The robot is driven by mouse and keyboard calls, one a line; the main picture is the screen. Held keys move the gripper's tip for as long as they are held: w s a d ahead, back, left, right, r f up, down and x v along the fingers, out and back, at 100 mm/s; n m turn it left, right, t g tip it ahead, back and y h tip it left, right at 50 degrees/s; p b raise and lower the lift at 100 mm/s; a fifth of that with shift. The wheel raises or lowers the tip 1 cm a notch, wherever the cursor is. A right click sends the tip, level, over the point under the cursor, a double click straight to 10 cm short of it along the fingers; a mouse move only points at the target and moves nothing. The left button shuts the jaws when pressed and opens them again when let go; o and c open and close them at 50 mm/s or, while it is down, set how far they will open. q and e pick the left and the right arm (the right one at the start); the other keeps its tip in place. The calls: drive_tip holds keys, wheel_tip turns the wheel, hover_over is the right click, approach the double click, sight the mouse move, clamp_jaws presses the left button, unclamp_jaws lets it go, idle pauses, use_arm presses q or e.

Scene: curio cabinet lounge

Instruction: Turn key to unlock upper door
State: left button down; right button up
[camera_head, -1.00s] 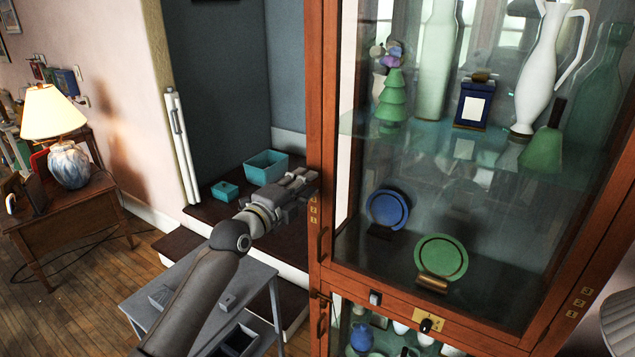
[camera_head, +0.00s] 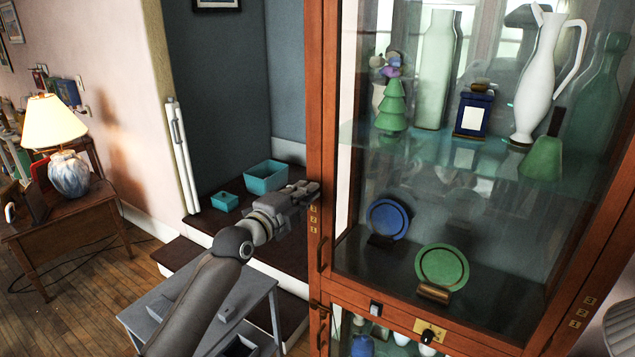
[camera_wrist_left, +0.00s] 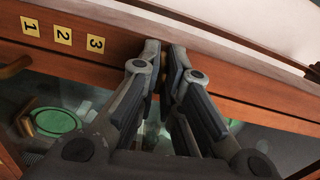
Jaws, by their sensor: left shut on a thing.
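The upper door (camera_head: 324,120) of the tall wooden cabinet is a glass pane in a red-brown frame, and it looks shut. My left gripper (camera_head: 314,190) reaches the cabinet's left edge from the left, just above the number labels. In the left wrist view my left gripper (camera_wrist_left: 163,62) has its fingertips close together against the wooden frame, right of the yellow labels (camera_wrist_left: 63,36) 1, 2 and 3. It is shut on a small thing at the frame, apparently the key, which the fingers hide. The key's turn angle cannot be seen. My right gripper is not in view.
Behind the glass stand a white jug (camera_head: 545,75), a blue plate (camera_head: 388,217) and a green plate (camera_head: 442,265). A brass plate (camera_head: 430,331) sits below the upper door. A grey side table (camera_head: 165,318) stands under my left arm. Teal boxes (camera_head: 265,180) lie behind it.

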use_arm(q)
drive_tip(key=n+p, duration=0.3)
drive_tip(key=n, duration=1.3)
drive_tip(key=shift+r+p, duration=0.1)
drive_tip(key=shift+p, duration=0.25)
drive_tip(key=c, duration=1.8)
unclamp_jaws()
drive_tip(key=shift+w+d, duration=0.2)
